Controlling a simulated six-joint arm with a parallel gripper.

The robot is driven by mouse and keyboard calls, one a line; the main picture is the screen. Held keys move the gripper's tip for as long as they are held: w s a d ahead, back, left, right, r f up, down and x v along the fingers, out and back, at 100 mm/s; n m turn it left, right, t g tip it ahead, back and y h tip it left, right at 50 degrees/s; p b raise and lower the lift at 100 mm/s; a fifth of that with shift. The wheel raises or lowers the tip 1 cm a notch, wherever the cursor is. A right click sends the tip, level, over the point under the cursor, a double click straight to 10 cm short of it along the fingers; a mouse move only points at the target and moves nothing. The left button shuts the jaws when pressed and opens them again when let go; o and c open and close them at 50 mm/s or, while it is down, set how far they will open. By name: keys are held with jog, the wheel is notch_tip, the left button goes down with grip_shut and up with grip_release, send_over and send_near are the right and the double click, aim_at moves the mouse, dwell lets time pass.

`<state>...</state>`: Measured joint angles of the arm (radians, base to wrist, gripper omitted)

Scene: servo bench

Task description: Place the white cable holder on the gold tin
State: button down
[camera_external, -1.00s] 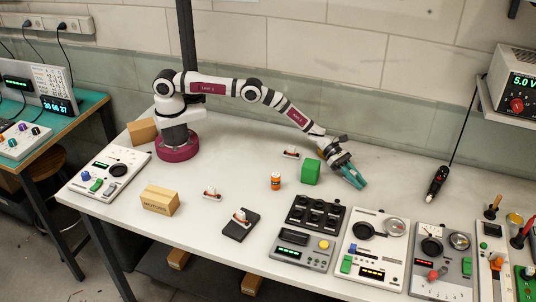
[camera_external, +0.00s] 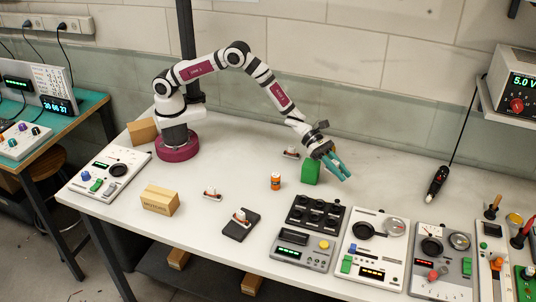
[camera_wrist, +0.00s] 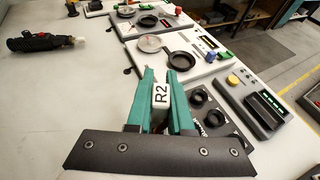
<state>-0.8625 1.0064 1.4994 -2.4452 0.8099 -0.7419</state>
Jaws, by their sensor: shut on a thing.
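My gripper (camera_external: 338,168) is raised above the bench, just right of the green block. In the wrist view its teal fingers (camera_wrist: 160,90) are closed on a small white piece marked R2 (camera_wrist: 160,97), which appears to be the white cable holder. The piece is too small to make out in the external view. A round gold item (camera_external: 514,220), which may be the gold tin, stands at the far right among the panels, well apart from my gripper. I cannot make out its details.
A green block (camera_external: 311,172) and an orange canister (camera_external: 276,181) stand left of my gripper. A black knob panel (camera_external: 318,213) and several instrument panels line the front right.

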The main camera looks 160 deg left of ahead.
jog(key=s+a+r+n+y, duration=0.1)
jog(key=s+a+r, duration=0.15)
jog(key=s, duration=1.25)
jog(key=shift+g, duration=0.3)
jog(key=s+a+f, duration=0.1)
jog(key=a, duration=0.1)
jog(key=s+a+f, duration=0.2)
jog(key=a, duration=0.1)
jog(key=s+a+f, duration=0.2)
jog(key=a, duration=0.1)
jog(key=shift+s+a+f, duration=0.15)
jog(key=shift+s+f, duration=0.05)
jog(key=shift+f, duration=0.05)
jog(key=shift+s+a+f, duration=0.1)
jog(key=shift+a+f, duration=0.05)
jog(key=shift+f, duration=0.95)
jog(key=shift+a+f, duration=0.1)
jog(key=shift+f, duration=0.95)
jog(key=c, duration=0.8)
grip_release()
jog(key=shift+f, duration=0.1)
